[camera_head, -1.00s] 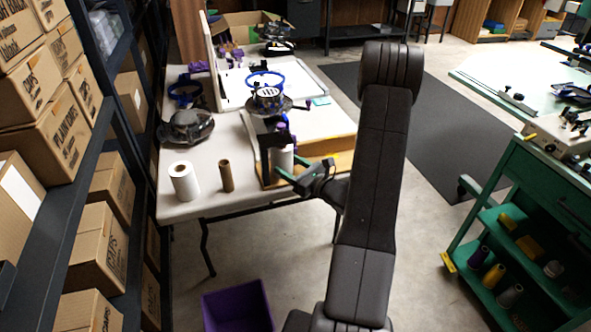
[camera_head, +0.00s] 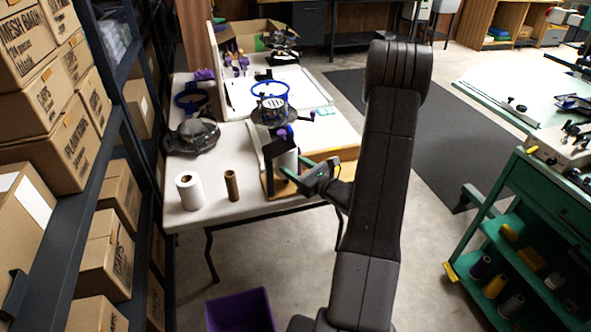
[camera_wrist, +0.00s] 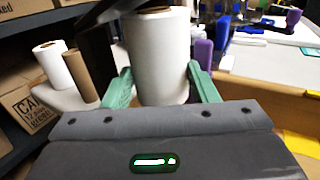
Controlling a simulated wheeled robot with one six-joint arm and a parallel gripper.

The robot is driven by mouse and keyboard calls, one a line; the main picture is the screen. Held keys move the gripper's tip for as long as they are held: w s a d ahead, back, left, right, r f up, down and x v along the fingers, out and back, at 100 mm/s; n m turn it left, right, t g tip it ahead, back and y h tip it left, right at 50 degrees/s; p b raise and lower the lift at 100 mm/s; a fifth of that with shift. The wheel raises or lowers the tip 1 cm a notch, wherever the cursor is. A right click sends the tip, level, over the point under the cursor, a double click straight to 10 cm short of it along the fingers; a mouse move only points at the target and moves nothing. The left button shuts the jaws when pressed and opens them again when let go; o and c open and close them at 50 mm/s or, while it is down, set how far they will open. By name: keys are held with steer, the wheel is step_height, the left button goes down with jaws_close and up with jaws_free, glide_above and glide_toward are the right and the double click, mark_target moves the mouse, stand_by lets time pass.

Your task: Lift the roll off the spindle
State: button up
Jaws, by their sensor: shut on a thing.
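The white roll (camera_wrist: 158,62) stands upright between the two green fingers of my gripper (camera_wrist: 160,88) in the wrist view, one finger against each side. Its brown core shows at the top. In the head view the roll (camera_head: 287,161) is partly hidden by my gripper (camera_head: 303,178) and the dark upright of a stand (camera_head: 268,168) with a wooden base. The spindle itself is hidden inside the roll, and I cannot tell how far the roll sits on it. My gripper is shut on the roll.
A second white roll (camera_head: 189,191) and a brown tube (camera_head: 231,186) stand on the table (camera_head: 207,213) left of the stand. A dark machine with a blue ring (camera_head: 269,88) is behind it. A purple bin (camera_head: 240,310) is on the floor. Shelves with boxes line the left.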

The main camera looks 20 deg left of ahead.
mark_target(285, 134)
steer(key=shift+r+p, duration=2.8)
steer(key=shift+r, duration=2)
steer(key=shift+r+p, duration=1.15)
steer(key=shift+r, duration=0.85)
